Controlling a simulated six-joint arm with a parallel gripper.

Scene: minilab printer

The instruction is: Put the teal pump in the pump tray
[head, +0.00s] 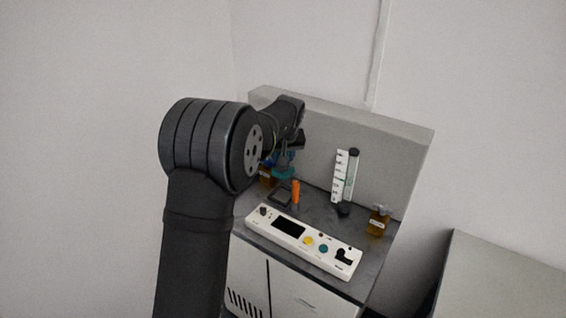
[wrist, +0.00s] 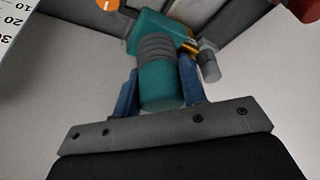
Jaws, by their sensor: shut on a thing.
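The teal pump (wrist: 160,75) is between the two blue fingers of my gripper (wrist: 160,92) in the wrist view. It has a teal body with a grey ribbed band, and a small grey and yellow fitting on its side. My gripper is shut on it. In the head view, my gripper (head: 287,158) is over the back left of the bench, with the teal pump (head: 284,174) just below it, partly hidden. A small dark tray (head: 274,198), apparently the pump tray, lies on the bench below and in front of the pump; the pump looks above the bench.
An orange upright piece (head: 296,192) stands beside the dark tray. An amber bottle (head: 266,178) is at left, another amber bottle (head: 378,222) at right. A white scaled column (head: 341,176) stands at the back panel. A white control panel (head: 300,241) runs along the front.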

